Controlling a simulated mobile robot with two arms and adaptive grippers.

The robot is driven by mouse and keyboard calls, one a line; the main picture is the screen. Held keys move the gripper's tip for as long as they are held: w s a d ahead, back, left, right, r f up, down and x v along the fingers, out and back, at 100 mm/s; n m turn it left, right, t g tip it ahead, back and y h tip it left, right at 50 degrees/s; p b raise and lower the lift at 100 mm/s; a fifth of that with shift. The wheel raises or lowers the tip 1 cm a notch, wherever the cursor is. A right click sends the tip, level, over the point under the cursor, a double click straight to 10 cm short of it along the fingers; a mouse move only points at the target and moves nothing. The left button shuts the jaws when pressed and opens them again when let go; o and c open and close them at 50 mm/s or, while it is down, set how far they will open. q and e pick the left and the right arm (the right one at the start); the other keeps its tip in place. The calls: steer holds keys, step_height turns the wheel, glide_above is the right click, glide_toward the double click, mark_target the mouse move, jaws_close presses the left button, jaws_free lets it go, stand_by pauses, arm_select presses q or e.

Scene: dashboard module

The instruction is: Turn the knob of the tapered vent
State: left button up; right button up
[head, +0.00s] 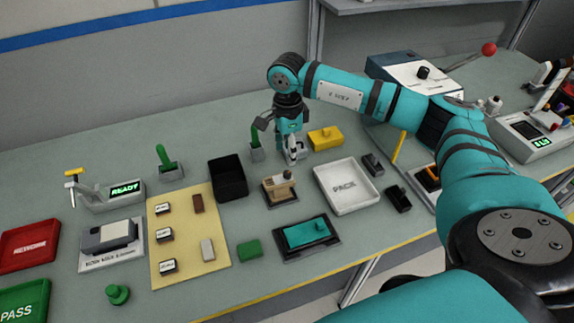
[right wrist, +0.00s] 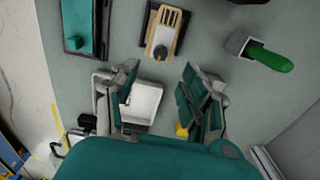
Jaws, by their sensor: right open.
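The tapered vent (head: 280,188) stands mid-table on a dark base, with tan slats and a light face. In the right wrist view the vent (right wrist: 165,22) is at the top centre, with its small dark knob (right wrist: 160,52) at the lower end. My right gripper (head: 278,146) is open above the table, behind the vent in the head view. In the right wrist view its two fingers (right wrist: 160,88) are spread apart below the vent, with nothing held between them; they do not touch the knob. My left gripper is out of view.
The white PACK tray (head: 347,187) is right of the vent, and a black bin (head: 228,179) is left. A green-handled holder (head: 257,148) and a yellow block (head: 325,138) are close to my right gripper. A teal part in a dark tray (head: 306,235) lies in front.

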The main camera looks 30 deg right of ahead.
mark_target(287, 173)
step_height(287, 173, down, 7)
steer(key=shift+f+p, duration=0.1)
steer(key=shift+p, duration=0.85)
steer(key=shift+f, duration=0.45)
steer(key=c, duration=0.9)
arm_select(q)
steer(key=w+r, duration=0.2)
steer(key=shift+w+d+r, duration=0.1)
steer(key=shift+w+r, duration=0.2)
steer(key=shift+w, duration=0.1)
arm_select(e)
jaws_close()
